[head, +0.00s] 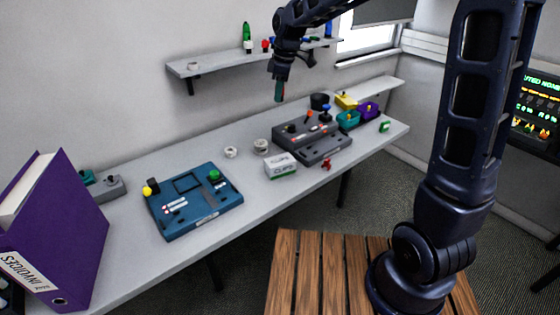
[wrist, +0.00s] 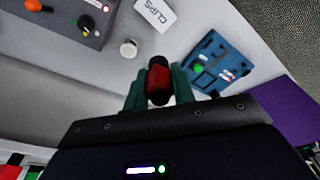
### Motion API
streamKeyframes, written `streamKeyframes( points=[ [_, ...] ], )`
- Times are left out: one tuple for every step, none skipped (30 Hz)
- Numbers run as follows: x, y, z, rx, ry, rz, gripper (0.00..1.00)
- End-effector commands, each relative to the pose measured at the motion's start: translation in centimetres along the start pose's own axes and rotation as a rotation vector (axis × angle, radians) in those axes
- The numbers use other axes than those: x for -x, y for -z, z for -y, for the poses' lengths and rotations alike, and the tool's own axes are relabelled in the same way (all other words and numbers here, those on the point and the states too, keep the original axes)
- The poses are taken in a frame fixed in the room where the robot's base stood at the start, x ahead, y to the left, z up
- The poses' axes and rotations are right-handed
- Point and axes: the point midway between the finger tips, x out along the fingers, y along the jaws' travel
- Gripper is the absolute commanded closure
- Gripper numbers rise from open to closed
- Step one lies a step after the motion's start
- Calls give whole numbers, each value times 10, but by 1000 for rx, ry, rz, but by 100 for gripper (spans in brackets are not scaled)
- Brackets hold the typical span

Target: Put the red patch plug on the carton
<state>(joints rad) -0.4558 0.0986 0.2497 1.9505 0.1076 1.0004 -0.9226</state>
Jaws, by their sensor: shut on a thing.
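The red patch plug (wrist: 158,86), red with dark ends, is between the teal fingers of my gripper (wrist: 159,88) in the wrist view. My gripper (head: 279,90) is shut on it and holds it in the air above the back of the desk, in front of the wall. In the head view the plug is mostly hidden by the fingers. The carton (head: 281,166) is a small white and green box marked CLIPS on the desk. It also shows in the wrist view (wrist: 154,14), apart from the plug. Its top looks bare.
A grey console (head: 325,153) stands right of the carton, with a small red item (head: 327,164) in front. Two round pale items (head: 231,152) (head: 261,146) lie to the left. A blue board (head: 185,217) and purple binder (head: 60,225) are farther left. A shelf (head: 215,68) hangs behind.

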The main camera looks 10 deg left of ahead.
Motion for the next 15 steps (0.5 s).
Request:
streamKeyframes(
  points=[
    [-11, -2, 0, 0, 3, 2, 98],
    [-16, -3, 0, 0, 3, 2, 98],
    [-22, -4, 0, 0, 2, 2, 98],
    [-28, -5, 0, -1, 3, 2, 98],
    [-33, -5, 0, -1, 2, 2, 98],
    [-38, -6, 0, -1, 2, 2, 98],
    [-41, -7, 0, -1, 2, 2, 98],
    [-44, -7, 0, -1, 2, 2, 98],
    [-48, -8, 0, -1, 1, 1, 98],
    [-51, -8, 0, -1, 1, 1, 98],
    [-56, -9, 0, -1, 2, 2, 98],
    [-62, -10, 0, -1, 2, 2, 98],
    [-68, -11, 0, -1, 3, 2, 98],
    [-75, -12, 0, -1, 4, 3, 98],
    [-83, -13, 0, -1, 3, 2, 98]
  ],
)
